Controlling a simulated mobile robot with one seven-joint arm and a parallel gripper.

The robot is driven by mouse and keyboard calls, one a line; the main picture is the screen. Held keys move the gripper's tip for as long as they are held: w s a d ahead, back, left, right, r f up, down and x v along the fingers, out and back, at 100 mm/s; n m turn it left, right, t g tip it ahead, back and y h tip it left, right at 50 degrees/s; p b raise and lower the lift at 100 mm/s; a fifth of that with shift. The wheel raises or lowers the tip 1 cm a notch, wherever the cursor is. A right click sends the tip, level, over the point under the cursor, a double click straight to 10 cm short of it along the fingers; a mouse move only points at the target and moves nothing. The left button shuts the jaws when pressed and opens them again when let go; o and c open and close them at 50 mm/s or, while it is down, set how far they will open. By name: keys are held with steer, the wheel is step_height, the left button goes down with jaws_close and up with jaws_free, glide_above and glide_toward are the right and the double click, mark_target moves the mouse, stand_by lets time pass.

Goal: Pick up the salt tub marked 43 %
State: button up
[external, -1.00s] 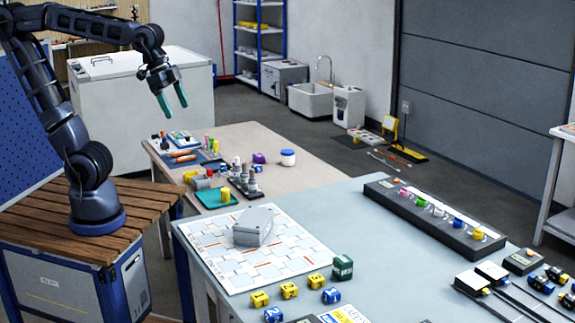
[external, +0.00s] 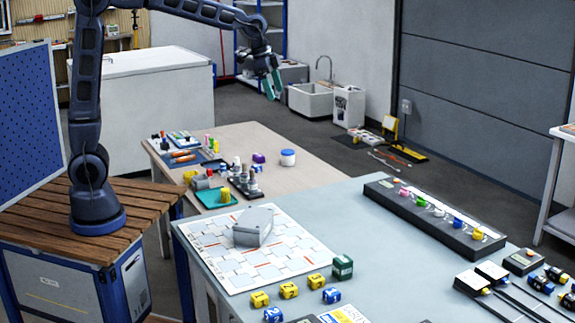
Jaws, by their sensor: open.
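A round white tub with a blue band (external: 288,158) stands upright near the right edge of the wooden table (external: 318,150). It is the only tub-like thing I make out there, but its marking is too small to read, so I cannot confirm 43 %. My gripper (external: 272,88) is open and empty, with its teal fingers pointing down. It is high in the air, above the tub in the picture and a little to its left, clearly apart from it.
A small purple thing (external: 258,158) lies just left of the tub. Grey metal pieces (external: 243,180) and a green tray (external: 210,199) are nearer the camera. The pale blue table (external: 350,235) stands in front. The wooden table's far right part is clear.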

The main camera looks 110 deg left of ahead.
steer(key=w+a+f, duration=0.2)
steer(key=a+f, duration=0.2)
steer(key=a, duration=0.6)
steer(key=w+a+f, duration=0.2)
steer(key=a+f, duration=0.2)
steer(key=a, duration=0.6)
steer(key=n, duration=0.1)
glide_above(286, 151)
steer(key=s, duration=0.3)
step_height(286, 151, down, 32)
steer(key=shift+t, duration=0.4)
steer(key=x, duration=0.5)
steer(key=shift+w+r, duration=0.15)
steer(key=shift+w, duration=0.05)
steer(key=shift+d+x, duration=0.2)
steer(key=shift+x, duration=2.4)
steer(key=shift+w, duration=0.15)
